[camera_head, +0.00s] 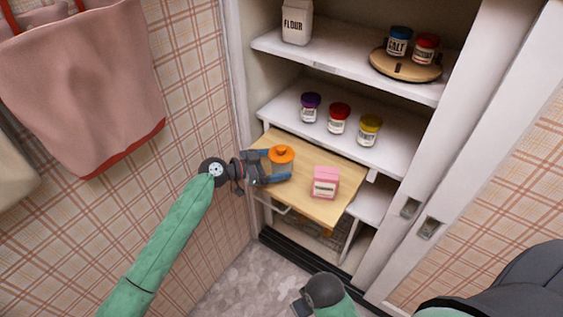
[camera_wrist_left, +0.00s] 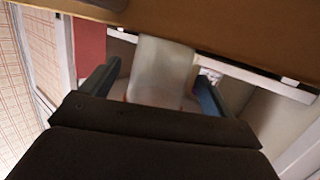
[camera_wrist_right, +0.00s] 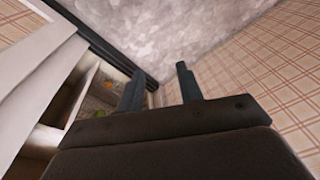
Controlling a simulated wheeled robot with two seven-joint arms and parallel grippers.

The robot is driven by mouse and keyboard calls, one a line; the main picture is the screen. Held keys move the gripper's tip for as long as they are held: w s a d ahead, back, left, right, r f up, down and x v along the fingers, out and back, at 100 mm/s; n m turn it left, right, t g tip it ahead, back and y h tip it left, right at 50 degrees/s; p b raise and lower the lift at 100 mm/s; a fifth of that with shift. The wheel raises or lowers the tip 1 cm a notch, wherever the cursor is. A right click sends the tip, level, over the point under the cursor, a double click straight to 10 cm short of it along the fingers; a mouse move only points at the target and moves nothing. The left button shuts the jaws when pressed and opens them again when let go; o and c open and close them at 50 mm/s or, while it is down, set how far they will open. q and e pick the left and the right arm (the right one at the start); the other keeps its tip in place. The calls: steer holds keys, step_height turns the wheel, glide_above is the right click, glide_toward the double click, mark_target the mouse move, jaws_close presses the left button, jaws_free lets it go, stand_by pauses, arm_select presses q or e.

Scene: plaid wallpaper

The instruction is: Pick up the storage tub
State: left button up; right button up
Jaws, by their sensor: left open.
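The storage tub (camera_head: 282,165), a clear body with an orange lid, stands upright on a wooden pull-out board (camera_head: 313,207) in the cupboard. My left gripper (camera_head: 275,166) reaches in from the left, open, with one blue finger on either side of the tub's body, below the lid. In the left wrist view the tub's pale body (camera_wrist_left: 160,72) stands between the two spread fingers, with a gap beside each; the lid is not clear there. My right gripper (camera_wrist_right: 160,85) is low near the floor, away from the tub, with its fingers apart and nothing between them.
A pink box (camera_head: 325,182) stands on the board to the tub's right. Several jars (camera_head: 338,118) stand on the shelf behind. Above are a flour bag (camera_head: 297,22) and a round turntable (camera_head: 405,66). The plaid wall is close on the left; sliding doors (camera_head: 440,150) stand right.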

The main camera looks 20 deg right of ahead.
arm_select(q)
steer(key=shift+x, duration=0.95)
arm_select(e)
steer(key=f, duration=0.3)
steer(key=shift+w+a+f, duration=0.1)
steer(key=shift+w+f, duration=0.15)
steer(key=shift+w, duration=0.1)
arm_select(q)
steer(key=shift+c, duration=0.5)
steer(key=c, duration=1)
steer(key=shift+o, duration=0.2)
